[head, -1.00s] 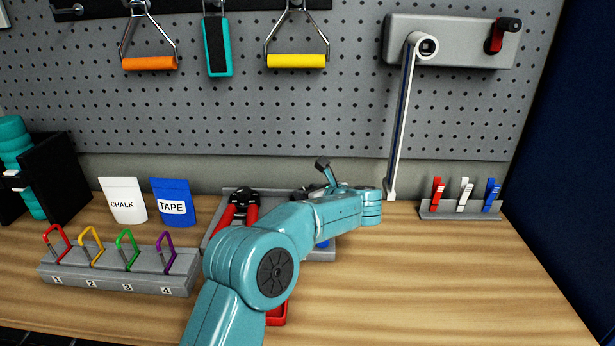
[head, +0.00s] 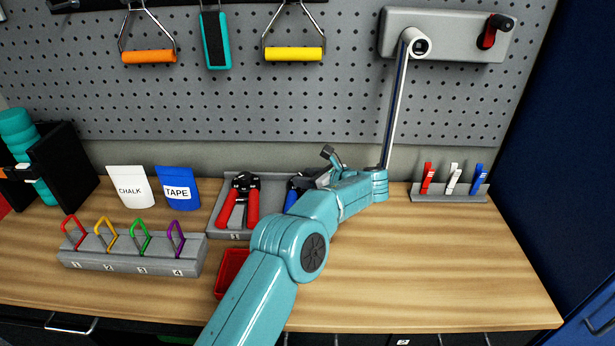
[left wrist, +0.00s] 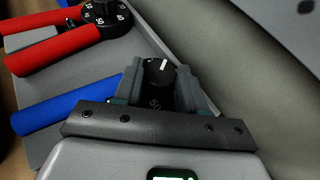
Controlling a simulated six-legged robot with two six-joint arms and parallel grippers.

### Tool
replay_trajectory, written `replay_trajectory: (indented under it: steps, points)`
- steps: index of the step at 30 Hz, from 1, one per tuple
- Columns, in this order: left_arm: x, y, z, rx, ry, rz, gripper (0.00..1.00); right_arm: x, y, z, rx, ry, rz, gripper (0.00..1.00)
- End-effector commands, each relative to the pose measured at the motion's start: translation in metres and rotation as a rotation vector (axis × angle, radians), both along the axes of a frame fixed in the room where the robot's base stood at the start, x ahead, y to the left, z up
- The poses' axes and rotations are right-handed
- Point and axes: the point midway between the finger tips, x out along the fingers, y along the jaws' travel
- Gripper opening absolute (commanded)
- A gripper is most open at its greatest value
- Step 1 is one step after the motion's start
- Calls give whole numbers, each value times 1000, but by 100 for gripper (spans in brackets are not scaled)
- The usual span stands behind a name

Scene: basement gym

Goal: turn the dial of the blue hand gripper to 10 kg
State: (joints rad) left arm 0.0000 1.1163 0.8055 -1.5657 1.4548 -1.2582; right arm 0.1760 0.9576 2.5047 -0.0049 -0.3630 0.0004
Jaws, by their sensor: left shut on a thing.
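The blue hand gripper lies in the grey tray (head: 270,180), with part of its blue handle (head: 292,194) showing beside my left arm. In the left wrist view its blue handle (left wrist: 65,106) runs to the lower left. Its black dial (left wrist: 159,72), with a white pointer line, sits between my left gripper's fingers (left wrist: 162,88), which are shut on it. In the head view my left gripper (head: 312,180) is at the tray, partly hidden by my own wrist. My right gripper is not in view.
A red hand gripper (head: 239,200) lies left of the blue one in the tray. A red bin (head: 230,272) is in front. A carabiner rack (head: 130,254) stands left, a clip rack (head: 450,192) right. The bench (head: 450,270) is clear at right.

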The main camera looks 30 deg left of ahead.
Motion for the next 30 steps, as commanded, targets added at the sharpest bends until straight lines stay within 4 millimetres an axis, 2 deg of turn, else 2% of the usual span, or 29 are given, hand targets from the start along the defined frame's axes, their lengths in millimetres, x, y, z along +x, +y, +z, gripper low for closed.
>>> replay_trajectory:
  steps: [1,2,4,13,17,20,30]
  points:
    - [0,0,0,0,0,-1,10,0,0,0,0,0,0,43]
    - [0,0,0,0,0,-1,44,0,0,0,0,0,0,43]
    - [0,0,0,0,0,-1,66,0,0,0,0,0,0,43]
    - [0,-1,1,0,0,-2,67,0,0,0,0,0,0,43]
    - [0,-12,4,-1,0,-4,67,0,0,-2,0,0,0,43]
    - [-3,-31,11,-1,-2,-6,67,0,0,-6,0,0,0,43]
    - [-12,-112,47,0,-3,-4,67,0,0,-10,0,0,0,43]
